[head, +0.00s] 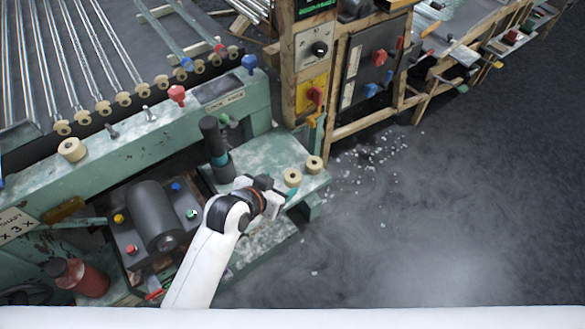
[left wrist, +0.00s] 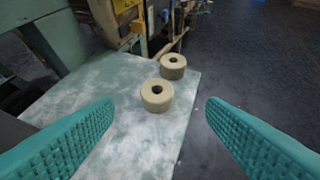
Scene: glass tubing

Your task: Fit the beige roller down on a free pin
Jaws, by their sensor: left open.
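Two beige rollers stand upright on the pale, worn green ledge (head: 258,162): a nearer roller (head: 292,177) and a farther roller (head: 314,164). The left wrist view shows the nearer roller (left wrist: 157,96) and the farther one (left wrist: 172,67), each with a dark centre hole. My left gripper (head: 279,195) is close to the nearer roller. In the wrist view its teal fingers (left wrist: 160,112) are spread wide on either side, empty. Another beige roller (head: 72,149) sits on the green rail at left. Two bare metal pins, one (head: 111,131) and another (head: 149,114), stand on that rail. My right gripper is out of view.
A red knob (head: 177,95) and a blue knob (head: 249,64) rise from the rail. A dark upright cylinder (head: 213,136) stands left of the gripper. A wooden frame with a switch panel (head: 316,48) is behind. The floor at right is open, with scattered shards (head: 372,160).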

